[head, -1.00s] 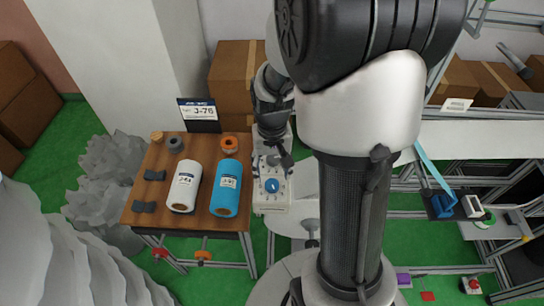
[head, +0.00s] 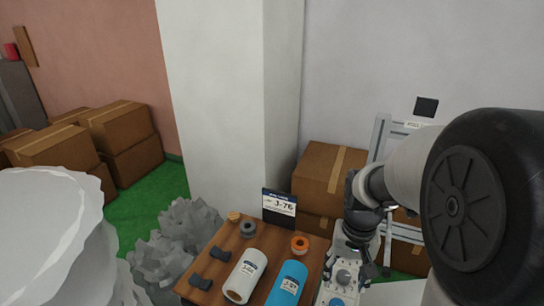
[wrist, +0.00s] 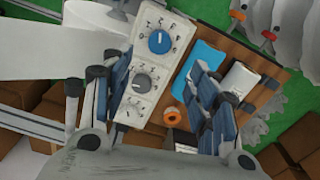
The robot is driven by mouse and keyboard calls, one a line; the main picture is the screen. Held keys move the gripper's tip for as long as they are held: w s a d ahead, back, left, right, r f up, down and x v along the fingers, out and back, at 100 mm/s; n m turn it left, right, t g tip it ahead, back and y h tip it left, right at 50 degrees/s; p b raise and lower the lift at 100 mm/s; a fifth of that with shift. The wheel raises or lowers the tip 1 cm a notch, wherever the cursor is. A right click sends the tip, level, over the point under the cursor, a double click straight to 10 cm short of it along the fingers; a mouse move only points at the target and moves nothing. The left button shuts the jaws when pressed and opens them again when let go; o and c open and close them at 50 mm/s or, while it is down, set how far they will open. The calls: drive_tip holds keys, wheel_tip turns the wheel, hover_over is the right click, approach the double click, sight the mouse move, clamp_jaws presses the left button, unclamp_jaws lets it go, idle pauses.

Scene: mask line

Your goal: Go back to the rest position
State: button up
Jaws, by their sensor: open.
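My gripper (wrist: 160,78) is open and empty in the wrist view, its two blue-padded fingers wide apart. A white control box with a blue knob (wrist: 160,42) and grey knobs shows beyond and between the fingers. In the head view my gripper (head: 362,226) is dark and hangs above the same control box (head: 343,278), just right of the wooden table (head: 208,267). I cannot tell whether the fingers touch the box. My arm comes in from the right side of the head view.
On the table are a white roll (head: 245,276), a blue roll (head: 287,284), an orange ring (head: 300,244), a grey ring (head: 248,229) and a J-76 sign (head: 279,205). Cardboard boxes (head: 329,178) stand behind. Grey crumpled heaps (head: 180,233) lie left of the table.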

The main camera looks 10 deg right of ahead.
drive_tip(key=s+a+r+n+t+b, duration=0.4)
drive_tip(key=s+a+r+b, duration=0.2)
drive_tip(key=s+a, duration=0.4)
drive_tip(key=s, duration=0.3)
drive_tip(key=shift+s+a+n+t, duration=0.3)
drive_tip(key=shift+s+a+n, duration=0.05)
drive_tip(key=shift+n, duration=0.05)
